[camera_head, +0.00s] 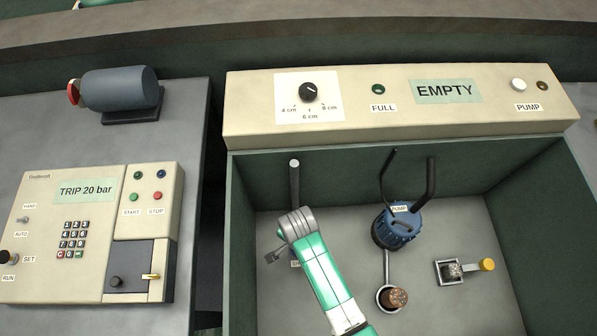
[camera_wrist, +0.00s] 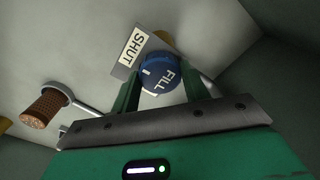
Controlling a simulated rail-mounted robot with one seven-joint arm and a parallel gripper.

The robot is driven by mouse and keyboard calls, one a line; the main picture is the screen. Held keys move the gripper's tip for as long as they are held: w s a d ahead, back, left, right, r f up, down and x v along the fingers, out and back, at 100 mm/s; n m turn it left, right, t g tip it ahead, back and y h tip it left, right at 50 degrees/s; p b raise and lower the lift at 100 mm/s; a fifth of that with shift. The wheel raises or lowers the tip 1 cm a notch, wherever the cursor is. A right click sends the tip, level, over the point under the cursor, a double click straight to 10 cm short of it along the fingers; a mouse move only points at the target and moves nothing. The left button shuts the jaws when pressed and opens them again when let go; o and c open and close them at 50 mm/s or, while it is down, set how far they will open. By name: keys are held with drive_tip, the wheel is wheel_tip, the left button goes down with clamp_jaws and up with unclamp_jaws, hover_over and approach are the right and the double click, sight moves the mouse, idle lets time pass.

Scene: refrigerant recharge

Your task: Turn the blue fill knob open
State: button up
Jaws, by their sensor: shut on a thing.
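The blue fill knob (camera_wrist: 160,74), marked FILL, shows in the wrist view between the two fingers of my gripper (camera_wrist: 158,92). My gripper is shut on it. A white mark on the knob's face points down and left in that view. A plate reading SHUT (camera_wrist: 133,50) lies beside the knob, and a yellowish piece shows partly behind it. In the head view my gripper (camera_head: 277,250) is down inside the green bay at the left, and my arm hides the knob there.
The blue pump (camera_head: 397,226) with dark pipes stands right of my arm. A brown-topped fitting (camera_head: 393,298) and a yellow-ended lever (camera_head: 487,264) sit on the bay floor. The bay's panel (camera_head: 430,92) reads EMPTY. A controller box (camera_head: 92,235) stands outside, left.

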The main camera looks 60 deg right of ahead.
drive_tip(key=n+p, duration=0.3)
drive_tip(key=shift+r, duration=0.3)
drive_tip(key=n+p, duration=0.4)
drive_tip(key=n, duration=0.1)
drive_tip(key=shift+f, duration=0.1)
drive_tip(key=n+p, duration=0.2)
drive_tip(key=n, duration=0.2)
drive_tip(key=shift+f+n, duration=0.1)
drive_tip(key=shift+n, duration=0.3)
drive_tip(key=shift+f+n+p, duration=0.1)
drive_tip(key=shift+n+p, duration=0.45)
drive_tip(key=shift+n, duration=1.75)
drive_tip(key=o, duration=1)
wheel_tip(320, 180, up, 8)
drive_tip(key=p, duration=0.4)
drive_tip(key=shift+f, duration=0.1)
